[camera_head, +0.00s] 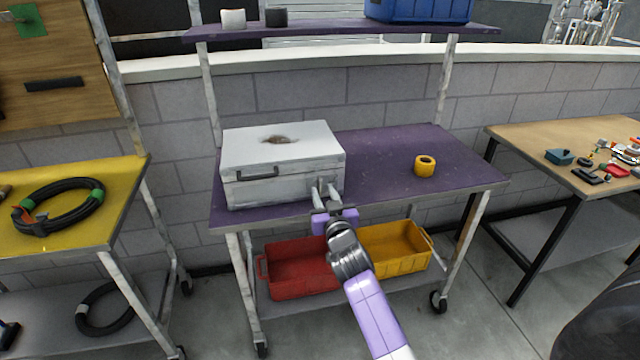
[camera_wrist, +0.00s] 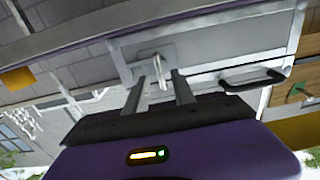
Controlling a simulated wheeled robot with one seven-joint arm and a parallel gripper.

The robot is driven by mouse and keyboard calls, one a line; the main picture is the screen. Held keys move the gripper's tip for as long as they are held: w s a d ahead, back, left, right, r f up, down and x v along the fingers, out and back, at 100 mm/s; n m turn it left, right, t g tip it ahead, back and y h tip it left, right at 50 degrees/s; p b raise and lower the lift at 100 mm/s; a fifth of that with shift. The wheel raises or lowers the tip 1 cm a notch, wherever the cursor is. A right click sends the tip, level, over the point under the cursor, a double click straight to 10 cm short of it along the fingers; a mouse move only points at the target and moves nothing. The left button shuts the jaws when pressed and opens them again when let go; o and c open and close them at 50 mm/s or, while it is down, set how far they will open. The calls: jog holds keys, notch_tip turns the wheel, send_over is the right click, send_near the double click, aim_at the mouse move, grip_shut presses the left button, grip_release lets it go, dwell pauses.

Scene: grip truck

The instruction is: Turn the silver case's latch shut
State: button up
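The silver case (camera_head: 250,192) stands closed on the left part of the purple cart top, with a dark handle (camera_head: 258,174) on its front. In the wrist view the case front (camera_wrist: 215,48) fills the upper right and the handle (camera_wrist: 255,80) is to the right. The latch (camera_wrist: 156,64) is a small pale metal lever on a plate. My gripper (camera_wrist: 159,80) is at the case's front right, its two fingers apart with the latch lever between or just beyond their tips. I cannot tell whether they touch it. In the head view my gripper (camera_head: 323,188) covers the latch.
The purple cart top (camera_head: 385,150) is clear right of the case except for a yellow tape roll (camera_head: 425,166). A red bin (camera_head: 300,270) and a yellow bin (camera_head: 395,248) stand on the lower shelf. An upper shelf (camera_head: 340,32) runs above the case.

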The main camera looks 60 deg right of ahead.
aim_at(321, 188)
jog(key=shift+x, duration=2.15)
jog(key=shift+c, duration=0.2)
grip_shut()
